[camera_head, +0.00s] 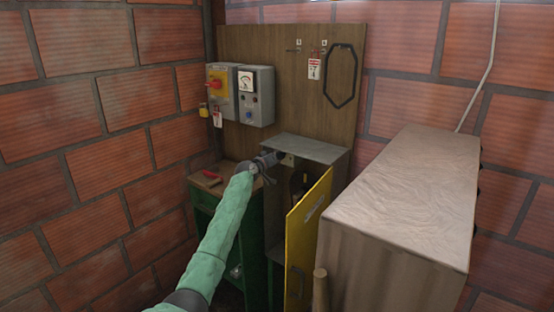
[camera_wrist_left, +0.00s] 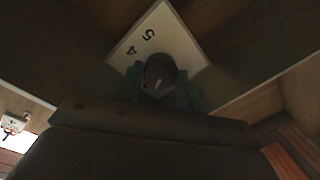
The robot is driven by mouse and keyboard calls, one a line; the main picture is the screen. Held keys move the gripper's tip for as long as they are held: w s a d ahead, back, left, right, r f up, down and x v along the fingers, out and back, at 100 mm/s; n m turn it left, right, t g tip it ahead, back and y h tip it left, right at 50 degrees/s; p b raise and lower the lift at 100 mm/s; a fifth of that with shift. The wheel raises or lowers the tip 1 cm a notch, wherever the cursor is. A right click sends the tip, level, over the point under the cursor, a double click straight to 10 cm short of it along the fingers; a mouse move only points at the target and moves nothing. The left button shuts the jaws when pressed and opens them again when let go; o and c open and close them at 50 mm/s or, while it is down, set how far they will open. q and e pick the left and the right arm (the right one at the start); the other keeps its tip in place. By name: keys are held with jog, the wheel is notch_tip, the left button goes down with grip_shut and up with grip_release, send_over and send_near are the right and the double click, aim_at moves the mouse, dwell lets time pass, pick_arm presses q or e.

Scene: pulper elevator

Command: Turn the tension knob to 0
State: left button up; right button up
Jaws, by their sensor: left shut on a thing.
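The tension knob is a round dark knob (camera_wrist_left: 160,70) in front of a pale scale plate (camera_wrist_left: 142,40) in the left wrist view. The figures 4 and 5 show on the plate; a 0 is not visible. A small light mark shows on the knob. My left gripper (camera_wrist_left: 161,92) is shut on the knob, one finger on each side. In the head view my left gripper (camera_head: 274,159) is at the front of the grey-topped machine housing (camera_head: 308,149), where it hides the knob. A bit of the plate (camera_head: 288,160) shows beside it. My right gripper is out of view.
A yellow door (camera_head: 308,240) stands open just right of my left arm. A large covered box (camera_head: 410,190) fills the right. A green cabinet (camera_head: 256,255) is below. Control boxes (camera_head: 240,95) and a black belt (camera_head: 341,77) are on the wooden board (camera_head: 290,70).

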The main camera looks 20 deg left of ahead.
pick_arm(q)
jog(key=shift+a+f+n+g+h+p, duration=0.2)
jog(key=shift+n+p, duration=0.55)
jog(key=shift+n, duration=2)
jog(key=shift+d+r+n+h+p, duration=0.2)
jog(key=shift+n+p, duration=0.55)
jog(key=shift+n, duration=1.95)
jog(key=shift+a+f+n+g+h+p, duration=0.2)
jog(key=shift+n+p, duration=0.55)
jog(key=shift+n, duration=2)
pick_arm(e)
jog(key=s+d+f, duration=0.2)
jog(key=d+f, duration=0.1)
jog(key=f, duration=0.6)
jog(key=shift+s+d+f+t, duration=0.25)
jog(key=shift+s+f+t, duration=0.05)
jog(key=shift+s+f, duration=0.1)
pick_arm(q)
jog(key=shift+f, duration=0.1)
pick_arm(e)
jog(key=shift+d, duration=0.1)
pick_arm(q)
jog(key=o, duration=1)
jog(key=shift+s, duration=0.1)
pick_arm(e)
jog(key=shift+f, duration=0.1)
